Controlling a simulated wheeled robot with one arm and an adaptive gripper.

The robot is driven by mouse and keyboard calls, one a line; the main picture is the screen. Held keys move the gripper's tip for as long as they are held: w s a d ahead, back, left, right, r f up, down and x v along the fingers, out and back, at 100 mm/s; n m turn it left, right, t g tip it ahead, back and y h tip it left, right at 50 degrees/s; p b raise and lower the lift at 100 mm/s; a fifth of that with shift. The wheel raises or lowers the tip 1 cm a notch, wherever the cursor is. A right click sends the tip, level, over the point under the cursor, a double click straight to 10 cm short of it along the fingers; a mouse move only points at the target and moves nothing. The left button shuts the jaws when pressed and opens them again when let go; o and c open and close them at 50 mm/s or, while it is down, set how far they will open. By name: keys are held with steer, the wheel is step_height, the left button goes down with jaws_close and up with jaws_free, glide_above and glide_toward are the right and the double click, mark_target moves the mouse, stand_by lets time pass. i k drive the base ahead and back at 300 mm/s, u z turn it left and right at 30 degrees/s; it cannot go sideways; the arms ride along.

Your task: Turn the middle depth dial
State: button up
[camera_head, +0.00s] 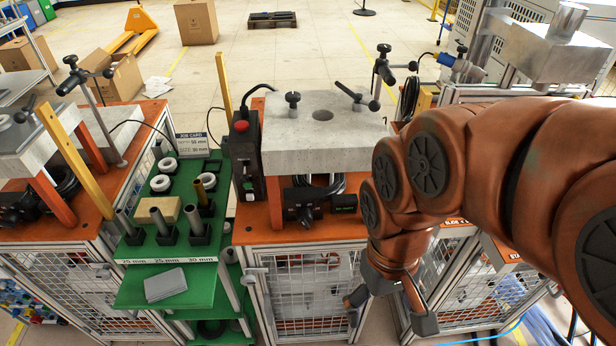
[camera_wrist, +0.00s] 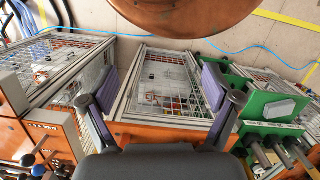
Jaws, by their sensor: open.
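The middle heater station has a grey block (camera_head: 325,132) on an orange base (camera_head: 260,222). A black knob (camera_head: 293,99) stands on the block. A black unit with a round front (camera_head: 303,208) sits under the block. Neither shows a readable label, so I cannot tell which is the depth dial. My gripper (camera_head: 390,306) hangs in front of the station's right side, below the orange top and apart from both parts. Its two fingers are spread and empty. The wrist view also shows my gripper (camera_wrist: 160,95) open above the mesh cage (camera_wrist: 165,85).
A black box with a red button (camera_head: 243,150) stands left of the block. A green rack (camera_head: 150,262) with tubes and rings is further left. A T-handle (camera_head: 357,97) rises from the block. Another station (camera_head: 565,50) is on the right. My arm covers much of the right side.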

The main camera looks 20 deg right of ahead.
mark_target(304, 216)
steer(key=z, duration=2.35)
steer(key=k, duration=1.25)
steer(key=u, duration=2.1)
